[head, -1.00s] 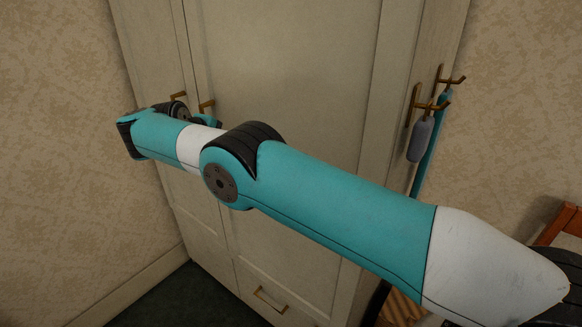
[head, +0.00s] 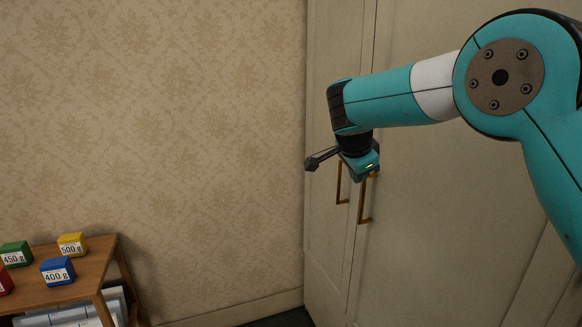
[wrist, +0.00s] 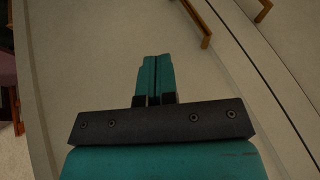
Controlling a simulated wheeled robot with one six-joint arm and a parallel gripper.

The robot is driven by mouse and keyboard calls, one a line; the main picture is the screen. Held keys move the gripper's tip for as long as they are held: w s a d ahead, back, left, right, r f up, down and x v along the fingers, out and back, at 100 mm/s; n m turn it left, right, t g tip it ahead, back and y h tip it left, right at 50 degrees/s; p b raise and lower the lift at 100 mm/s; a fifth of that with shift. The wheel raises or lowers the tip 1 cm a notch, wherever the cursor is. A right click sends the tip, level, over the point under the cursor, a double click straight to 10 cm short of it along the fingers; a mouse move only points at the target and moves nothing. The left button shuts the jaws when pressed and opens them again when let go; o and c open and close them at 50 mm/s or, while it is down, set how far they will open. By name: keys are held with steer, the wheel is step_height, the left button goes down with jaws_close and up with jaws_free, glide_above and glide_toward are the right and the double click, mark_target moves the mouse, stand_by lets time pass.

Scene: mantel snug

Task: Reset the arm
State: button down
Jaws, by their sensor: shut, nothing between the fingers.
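My gripper (wrist: 155,62) shows in the wrist view with its two teal fingers pressed together and nothing between them. In the head view my arm comes in from the right, bends at a large joint and reaches left. The wrist hangs down at its far end, and the gripper's teal housing (head: 361,167) is in front of the cream wardrobe, close to the door handles in the picture. The fingertips are hard to make out there. I cannot tell the gap to the doors.
The cream wardrobe (head: 430,220) has brass handles (head: 364,203), also seen in the wrist view (wrist: 196,24). At lower left a wooden stand (head: 88,272) holds a green block (head: 15,254), yellow block (head: 73,244) and blue block (head: 57,271), plus a partly cut-off red one. Patterned wall lies between.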

steer(key=s+a+f+n+g+y, duration=0.1)
steer(key=s+n, duration=0.9)
steer(key=s, duration=1)
steer(key=s+n+g+y, duration=0.4)
steer(key=s+n, duration=0.7)
steer(key=s, duration=0.9)
steer(key=shift+s+a+f+n+y+b, duration=0.3)
steer(key=shift+s+a+f+y+b, duration=0.1)
steer(key=shift+y, duration=0.8)
